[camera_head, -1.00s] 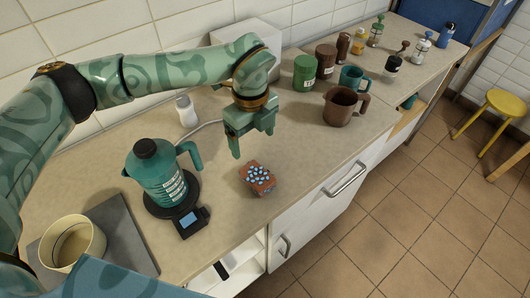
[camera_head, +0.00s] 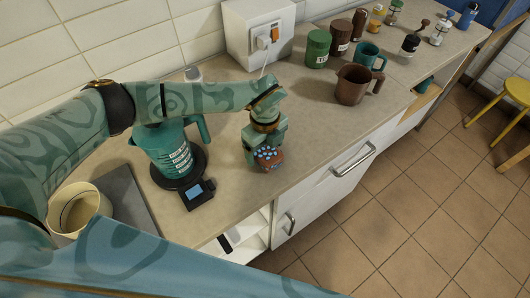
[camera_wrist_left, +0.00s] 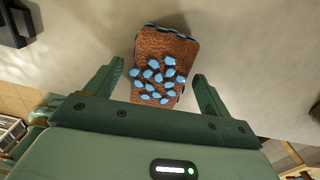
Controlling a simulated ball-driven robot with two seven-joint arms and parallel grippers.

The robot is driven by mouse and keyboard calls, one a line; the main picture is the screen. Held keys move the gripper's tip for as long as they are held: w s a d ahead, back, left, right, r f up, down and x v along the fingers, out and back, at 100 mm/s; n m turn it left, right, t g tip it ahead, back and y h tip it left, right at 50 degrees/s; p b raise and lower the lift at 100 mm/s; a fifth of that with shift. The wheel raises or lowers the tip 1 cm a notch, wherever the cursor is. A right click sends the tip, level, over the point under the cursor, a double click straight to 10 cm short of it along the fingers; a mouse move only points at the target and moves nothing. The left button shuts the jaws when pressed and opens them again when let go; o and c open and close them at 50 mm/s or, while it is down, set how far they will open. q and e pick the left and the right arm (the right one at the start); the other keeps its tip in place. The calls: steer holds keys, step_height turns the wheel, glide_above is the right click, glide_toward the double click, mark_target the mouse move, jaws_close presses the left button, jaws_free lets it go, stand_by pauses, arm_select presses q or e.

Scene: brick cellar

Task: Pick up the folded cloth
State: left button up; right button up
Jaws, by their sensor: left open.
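The folded cloth (camera_head: 268,159) is a small brown, thick pad with light blue patches. It lies on the counter near its front edge, and my left gripper hides part of it in the head view. My left gripper (camera_head: 264,148) is directly over it, pointing down. In the left wrist view the cloth (camera_wrist_left: 164,62) lies between the two open fingers of my left gripper (camera_wrist_left: 158,72), with a gap visible on each side. My right gripper is not in view.
A teal kettle (camera_head: 168,150) on its dark base, with a small black device (camera_head: 198,194), stands left of the cloth. A brown jug (camera_head: 352,86), green canister (camera_head: 317,48) and teal mug (camera_head: 367,55) stand back right. The counter (camera_head: 310,125) right of the cloth is clear.

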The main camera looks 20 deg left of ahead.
arm_select(q)
steer(key=shift+f, duration=0.6)
steer(key=shift+c, duration=0.3)
steer(key=c, duration=0.9)
steer(key=shift+r, duration=0.15)
